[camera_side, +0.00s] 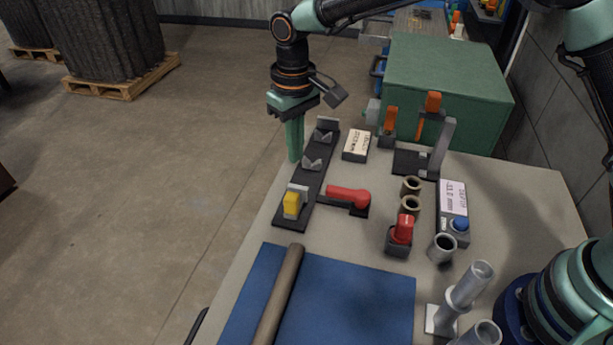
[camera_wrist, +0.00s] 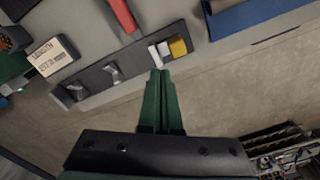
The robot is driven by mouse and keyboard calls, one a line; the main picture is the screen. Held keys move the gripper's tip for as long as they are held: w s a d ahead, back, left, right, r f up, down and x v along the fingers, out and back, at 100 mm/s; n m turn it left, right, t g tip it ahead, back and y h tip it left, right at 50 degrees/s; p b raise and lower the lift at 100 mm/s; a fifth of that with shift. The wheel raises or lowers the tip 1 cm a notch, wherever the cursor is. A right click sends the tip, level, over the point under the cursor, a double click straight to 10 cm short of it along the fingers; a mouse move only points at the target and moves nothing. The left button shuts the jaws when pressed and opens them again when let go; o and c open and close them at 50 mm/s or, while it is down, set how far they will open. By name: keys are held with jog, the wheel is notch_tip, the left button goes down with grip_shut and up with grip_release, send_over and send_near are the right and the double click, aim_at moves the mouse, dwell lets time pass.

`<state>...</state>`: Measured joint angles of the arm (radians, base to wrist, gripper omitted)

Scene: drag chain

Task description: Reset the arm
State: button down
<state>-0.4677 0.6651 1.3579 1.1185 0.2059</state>
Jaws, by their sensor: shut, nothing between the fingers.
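My gripper (camera_side: 294,158) points straight down at the left edge of the table, beside the far part of a black rail fixture (camera_side: 312,172). Its green fingers are together with nothing between them. In the wrist view my gripper (camera_wrist: 160,74) shows shut, its tips near the fixture's edge and close to the yellow block (camera_wrist: 178,47) in the picture. The fixture carries grey V-shaped rests and, at its near end, the yellow block (camera_side: 292,203). The rests look empty. The exact height of the fingertips cannot be told.
A dark rod (camera_side: 279,295) lies on a blue mat (camera_side: 365,300). A red-handled lever (camera_side: 347,196), a red switch (camera_side: 401,232), several short tubes, a blue-button box (camera_side: 454,212) and a label box (camera_side: 357,145) stand on the table. A green case (camera_side: 445,85) stands behind. Left of the table is open floor.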

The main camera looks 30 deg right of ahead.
jog(key=s+d+r+m+t, duration=0.1)
jog(key=s+d+r+t, duration=0.1)
jog(key=s+d+r, duration=0.4)
jog(key=s+d+r+m+t, duration=0.1)
jog(key=s+d+r+t, duration=0.15)
jog(key=d+r, duration=0.65)
jog(key=s+d+f+m+t, duration=0.1)
jog(key=s+d+f, duration=0.1)
jog(key=s+d, duration=0.5)
jog(key=shift+s+d+f, duration=0.25)
jog(key=shift+s+f, duration=0.05)
jog(key=shift+f, duration=0.1)
